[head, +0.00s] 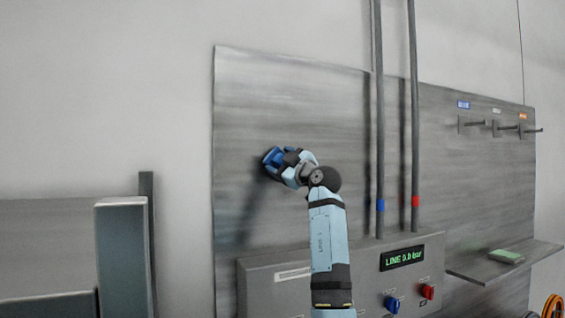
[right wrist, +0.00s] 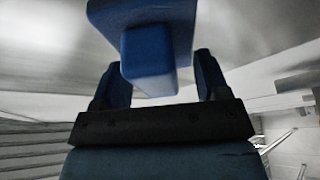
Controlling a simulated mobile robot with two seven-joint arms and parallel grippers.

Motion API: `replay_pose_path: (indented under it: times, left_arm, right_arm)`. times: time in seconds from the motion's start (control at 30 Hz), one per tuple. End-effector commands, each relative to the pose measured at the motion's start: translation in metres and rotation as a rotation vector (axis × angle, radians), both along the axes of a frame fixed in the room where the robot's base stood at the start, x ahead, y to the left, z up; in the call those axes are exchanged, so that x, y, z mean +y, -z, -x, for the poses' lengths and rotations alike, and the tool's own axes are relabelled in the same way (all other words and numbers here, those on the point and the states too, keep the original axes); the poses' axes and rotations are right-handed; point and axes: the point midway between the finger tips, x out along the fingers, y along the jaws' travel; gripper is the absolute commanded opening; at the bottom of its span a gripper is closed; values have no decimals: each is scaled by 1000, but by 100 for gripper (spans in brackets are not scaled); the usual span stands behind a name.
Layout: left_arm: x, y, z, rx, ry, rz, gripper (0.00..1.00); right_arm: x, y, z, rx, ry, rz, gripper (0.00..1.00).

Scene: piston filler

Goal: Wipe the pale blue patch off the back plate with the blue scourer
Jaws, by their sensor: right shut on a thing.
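My right gripper (head: 279,159) is raised in front of the left part of the grey metal back plate (head: 300,105). It is shut on the blue scourer (head: 270,155), which shows as a small dark blue block at the fingertips. In the right wrist view the scourer (right wrist: 152,58) fills the space between the two fingers and lies close to the plate surface. I cannot tell whether it touches the plate. I cannot make out a pale blue patch; the gripper and scourer hide part of the plate. My left gripper is not in view.
Two vertical pipes (head: 378,130) run down the plate right of my arm. Below them a control box (head: 290,270) has a green display (head: 403,258) and blue and red knobs. A shelf (head: 480,265) holds a green pad (head: 506,256). Hooks (head: 500,128) stick out at upper right.

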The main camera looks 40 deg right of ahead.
Motion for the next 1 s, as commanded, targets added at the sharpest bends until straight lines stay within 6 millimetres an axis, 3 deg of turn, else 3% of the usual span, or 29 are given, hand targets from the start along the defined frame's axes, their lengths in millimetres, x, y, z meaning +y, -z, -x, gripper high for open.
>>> replay_pose_path:
  times: [0.67, 1.0]
  left_arm:
    - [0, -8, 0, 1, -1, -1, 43]
    - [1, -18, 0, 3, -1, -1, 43]
  right_arm:
    - [-4, 0, -10, 0, 0, -1, 49]
    - [-28, -2, -2, 1, 1, -1, 49]
